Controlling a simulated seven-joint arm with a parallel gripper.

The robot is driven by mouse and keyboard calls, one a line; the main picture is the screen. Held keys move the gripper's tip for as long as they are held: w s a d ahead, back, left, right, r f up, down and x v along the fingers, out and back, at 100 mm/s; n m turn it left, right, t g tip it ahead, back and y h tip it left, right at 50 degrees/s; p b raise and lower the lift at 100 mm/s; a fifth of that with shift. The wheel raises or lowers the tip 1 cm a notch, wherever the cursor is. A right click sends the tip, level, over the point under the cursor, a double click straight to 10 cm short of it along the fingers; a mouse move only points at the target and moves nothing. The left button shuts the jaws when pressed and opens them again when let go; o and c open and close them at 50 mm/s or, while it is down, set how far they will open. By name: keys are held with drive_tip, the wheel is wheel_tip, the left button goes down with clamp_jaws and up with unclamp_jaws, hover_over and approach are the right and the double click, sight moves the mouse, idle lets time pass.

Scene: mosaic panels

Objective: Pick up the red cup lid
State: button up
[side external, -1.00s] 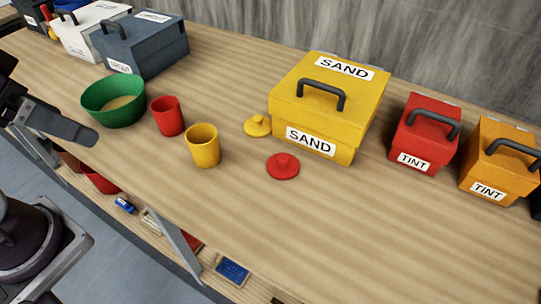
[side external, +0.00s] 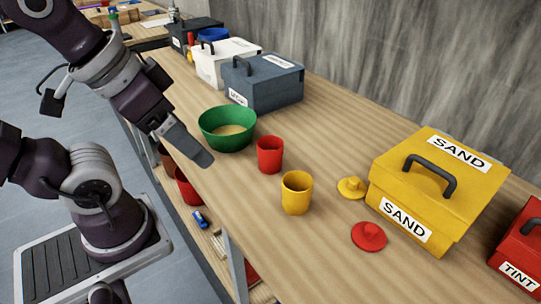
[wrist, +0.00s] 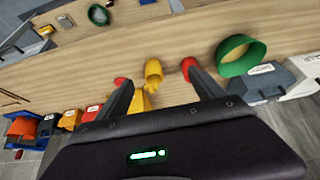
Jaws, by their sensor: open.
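In the wrist view a red patch by the left fingertip (wrist: 121,81) seems to be this lid, partly hidden. My gripper (side external: 200,153) is above the bench's front edge, left of the cups and well apart from the lid. In the wrist view my gripper (wrist: 158,76) has its two fingers wide apart with nothing held between them.
A yellow cup (side external: 296,193), a red cup (side external: 270,154) and a green bowl (side external: 227,130) stand between my gripper and the lid. A yellow lid (side external: 351,187) lies beside the SAND box (side external: 440,185). A red TINT box (side external: 522,255) is right. Bare wood lies in front of the lid.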

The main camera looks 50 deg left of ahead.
drive_tip(key=c, duration=0.7)
drive_tip(key=m+g+h, duration=0.1)
drive_tip(key=m+g, duration=0.3)
drive_tip(key=m, duration=0.5)
hover_over(371, 228)
drive_tip(key=s+a, duration=0.2)
wheel_tip(371, 228, down, 13)
drive_tip(key=f, duration=0.3)
drive_tip(key=w+d+f, duration=0.1)
drive_tip(key=f, duration=0.2)
drive_tip(key=w+d+f, duration=0.1)
drive_tip(key=f, duration=0.1)
drive_tip(key=shift+f, duration=0.4)
